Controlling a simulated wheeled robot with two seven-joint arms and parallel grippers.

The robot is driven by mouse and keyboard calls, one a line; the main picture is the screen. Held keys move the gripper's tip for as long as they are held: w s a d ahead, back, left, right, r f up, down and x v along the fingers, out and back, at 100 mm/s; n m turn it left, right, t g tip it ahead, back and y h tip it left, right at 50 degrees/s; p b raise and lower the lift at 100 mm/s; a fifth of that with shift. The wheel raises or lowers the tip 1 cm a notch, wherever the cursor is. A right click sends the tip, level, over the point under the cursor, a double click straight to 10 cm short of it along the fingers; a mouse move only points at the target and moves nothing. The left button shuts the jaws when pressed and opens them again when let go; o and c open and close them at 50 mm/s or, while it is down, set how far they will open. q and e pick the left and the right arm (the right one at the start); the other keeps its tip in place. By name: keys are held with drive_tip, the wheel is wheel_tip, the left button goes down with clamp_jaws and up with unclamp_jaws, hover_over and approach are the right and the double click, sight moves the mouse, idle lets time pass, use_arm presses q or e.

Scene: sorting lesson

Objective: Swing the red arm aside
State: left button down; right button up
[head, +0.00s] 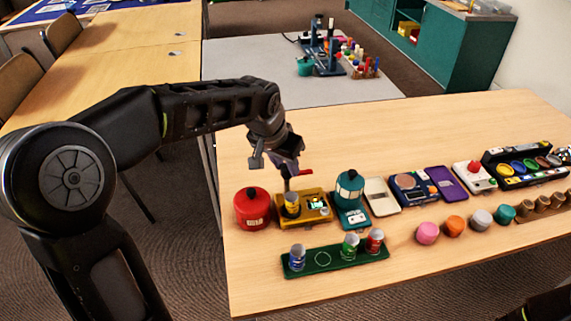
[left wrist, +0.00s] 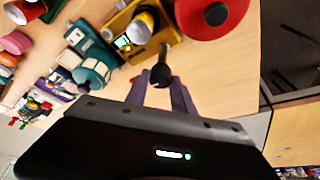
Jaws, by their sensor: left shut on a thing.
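A small red arm (head: 306,171) sticks out to the right beside my left gripper (head: 287,172), above the yellow device (head: 317,208). The yellow device has a small lit screen and a can (head: 292,205) standing in it; it also shows in the left wrist view (left wrist: 124,24). My left gripper, also in the left wrist view (left wrist: 160,82), is shut on the arm. A dark rounded knob (left wrist: 161,73) on a stem shows between its fingertips there. The red of the arm cannot be made out in that view. My right gripper is not in view.
A red pot (head: 252,209) stands close left of the yellow device, and a teal lantern-shaped thing (head: 350,187) close right. A green tray (head: 325,262) with several cans lies in front. The table behind the row is clear.

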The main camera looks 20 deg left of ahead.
use_arm(q)
drive_tip(key=c, duration=1.1)
unclamp_jaws()
drive_tip(key=v, duration=0.7)
drive_tip(key=shift+s+r, duration=0.15)
drive_tip(key=shift+r, duration=0.25)
